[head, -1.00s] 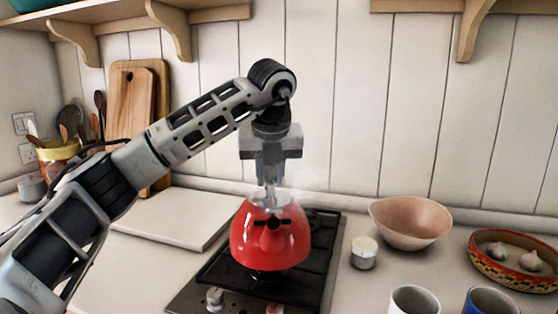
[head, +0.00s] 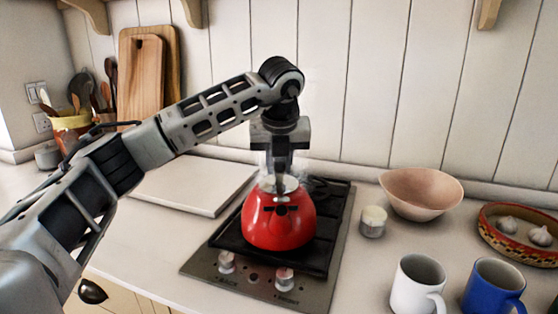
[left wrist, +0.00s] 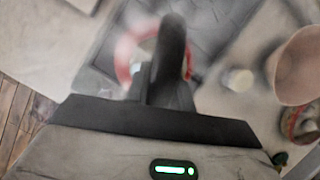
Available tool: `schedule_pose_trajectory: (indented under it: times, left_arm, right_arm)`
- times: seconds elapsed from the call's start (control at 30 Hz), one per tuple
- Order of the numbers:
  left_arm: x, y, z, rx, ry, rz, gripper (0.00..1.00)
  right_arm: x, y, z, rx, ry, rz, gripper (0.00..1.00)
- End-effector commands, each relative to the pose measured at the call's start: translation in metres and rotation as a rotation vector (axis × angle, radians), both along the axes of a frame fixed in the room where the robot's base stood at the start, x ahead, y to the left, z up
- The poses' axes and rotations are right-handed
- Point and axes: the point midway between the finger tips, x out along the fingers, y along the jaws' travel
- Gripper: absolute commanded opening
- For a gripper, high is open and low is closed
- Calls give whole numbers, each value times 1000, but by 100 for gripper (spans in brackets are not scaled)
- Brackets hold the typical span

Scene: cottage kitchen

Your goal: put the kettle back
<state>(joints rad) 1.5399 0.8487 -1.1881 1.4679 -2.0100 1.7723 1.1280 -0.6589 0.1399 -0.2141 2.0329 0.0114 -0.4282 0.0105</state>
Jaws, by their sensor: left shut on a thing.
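The red kettle (head: 279,222) is upright over the front part of the black stove grate (head: 228,240). No clear gap shows under it, but I cannot tell whether it rests on the grate or hangs just above. My left gripper (head: 281,184) points straight down from above and is shut on the kettle's top handle; pale steam blurs the grip. In the left wrist view the red kettle (left wrist: 124,57) is blurred and mostly hidden behind the dark gripper finger. My right gripper is not in view.
A white board (head: 190,188) lies left of the stove. To the right are a small lidded jar (head: 373,222), a pink bowl (head: 421,194), a white mug (head: 417,288), a blue mug (head: 492,289) and a patterned dish of garlic (head: 520,238). Stove knobs (head: 285,278) line the front.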

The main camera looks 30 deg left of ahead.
Motion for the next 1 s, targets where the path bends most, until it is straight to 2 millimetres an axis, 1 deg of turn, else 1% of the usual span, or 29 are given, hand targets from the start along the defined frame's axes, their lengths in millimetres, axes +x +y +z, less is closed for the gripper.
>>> schedule_pose_trajectory:
  times: [0.03, 0.07, 0.1, 0.13, 0.4, 0.5, 0.57, 0.67, 0.83, 1.0]
  left_arm:
    - [1, 0, 1, -2, -9, 0, 0]
    - [0, 0, -3, 0, 0, -1, 26]
    - [0, 0, -2, 0, 0, -1, 37]
    - [0, 0, -2, 0, 0, -1, 45]
    - [0, 0, -1, 0, 0, -1, 45]
    - [0, 0, 6, 0, -1, 0, 45]
    - [-1, -2, 10, -1, -3, -2, 45]
    - [-7, -7, 26, -2, -5, -3, 45]
    - [-19, -15, 61, -1, -6, -2, 45]
    - [-30, -22, 93, 1, -4, -1, 45]
  right_arm:
    - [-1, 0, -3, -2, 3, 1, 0]
    - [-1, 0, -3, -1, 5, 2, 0]
    - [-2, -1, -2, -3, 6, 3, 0]
    - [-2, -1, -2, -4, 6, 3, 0]
    - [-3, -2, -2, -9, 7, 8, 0]
    - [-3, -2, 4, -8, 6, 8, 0]
    - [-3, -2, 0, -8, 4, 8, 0]
    - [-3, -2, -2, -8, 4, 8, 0]
    - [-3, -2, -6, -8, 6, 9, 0]
    - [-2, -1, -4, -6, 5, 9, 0]
